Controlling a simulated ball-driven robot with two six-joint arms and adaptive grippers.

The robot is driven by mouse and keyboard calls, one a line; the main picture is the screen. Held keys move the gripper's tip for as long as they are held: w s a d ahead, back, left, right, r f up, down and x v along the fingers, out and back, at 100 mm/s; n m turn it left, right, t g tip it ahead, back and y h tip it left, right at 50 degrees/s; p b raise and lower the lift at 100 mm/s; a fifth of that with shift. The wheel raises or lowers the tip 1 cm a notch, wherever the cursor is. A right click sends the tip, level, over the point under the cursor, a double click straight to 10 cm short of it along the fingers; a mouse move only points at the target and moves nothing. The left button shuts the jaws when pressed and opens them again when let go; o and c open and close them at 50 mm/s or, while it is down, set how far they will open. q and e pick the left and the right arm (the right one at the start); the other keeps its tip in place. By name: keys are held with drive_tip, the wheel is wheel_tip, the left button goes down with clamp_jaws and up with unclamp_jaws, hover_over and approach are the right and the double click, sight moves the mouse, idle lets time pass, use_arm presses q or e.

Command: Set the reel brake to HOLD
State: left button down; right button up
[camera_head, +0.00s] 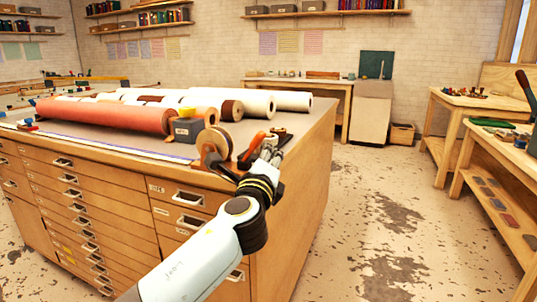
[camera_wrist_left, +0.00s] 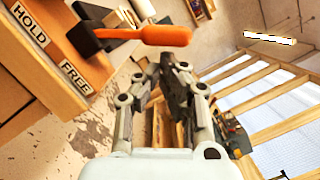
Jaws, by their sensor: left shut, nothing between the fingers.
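The reel brake is an orange-handled lever (camera_wrist_left: 152,35) on a wooden block with HOLD (camera_wrist_left: 30,24) and FREE (camera_wrist_left: 76,78) labels, in the left wrist view. Its dark pivot end is at the upper left; I cannot tell for certain which label it is set to. In the head view the orange handle (camera_head: 252,145) is beside the reel (camera_head: 217,143) at the cabinet's front corner. My left gripper (camera_head: 276,139) is just right of the handle, fingers shut and empty. In the left wrist view its fingertips (camera_wrist_left: 170,62) are close to the handle's free end, with no clear contact. My right gripper is out of view.
A drawer cabinet (camera_head: 110,205) carries several white rolls and a large red roll (camera_head: 105,113) left of the reel. A grey box (camera_head: 187,130) is close behind the reel. Benches (camera_head: 465,103) stand at the right. The floor (camera_head: 375,215) between is clear.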

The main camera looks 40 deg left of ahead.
use_arm(q)
drive_tip(key=shift+s, duration=0.1)
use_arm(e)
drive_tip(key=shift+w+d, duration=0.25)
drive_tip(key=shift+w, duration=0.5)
use_arm(q)
drive_tip(key=shift+r, duration=0.15)
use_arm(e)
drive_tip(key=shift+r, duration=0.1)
use_arm(q)
drive_tip(key=shift+a+r+n, duration=0.1)
drive_tip(key=shift+r+n, duration=0.05)
drive_tip(key=shift+n, duration=0.25)
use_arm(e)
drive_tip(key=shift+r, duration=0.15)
